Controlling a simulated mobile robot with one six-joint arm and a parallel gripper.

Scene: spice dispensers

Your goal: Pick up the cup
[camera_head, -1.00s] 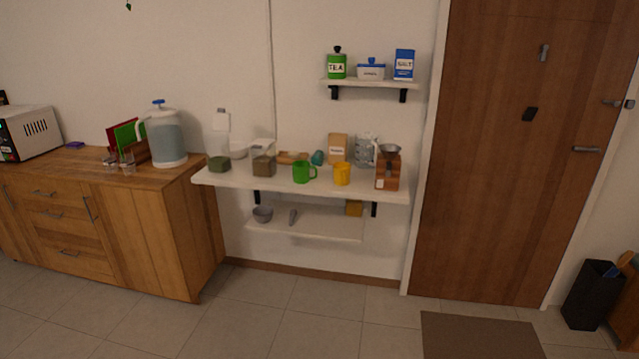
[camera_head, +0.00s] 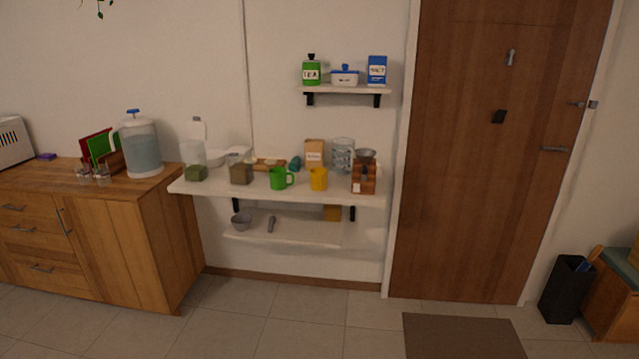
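A green cup (camera_head: 278,179) with its handle to the right stands upright on the white wall shelf (camera_head: 240,195). A yellow cup (camera_head: 318,179) stands just to its right on the same shelf. I cannot tell from the view which of the two the task means. My gripper is not in view, and nothing touches either cup.
Spice dispensers (camera_head: 241,172) stand left of the cups; a wooden grinder (camera_head: 363,178) stands right. A lower shelf (camera_head: 290,232) holds a grey bowl (camera_head: 241,220). A wooden cabinet (camera_head: 120,240) is at left, a door (camera_head: 470,160) at right.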

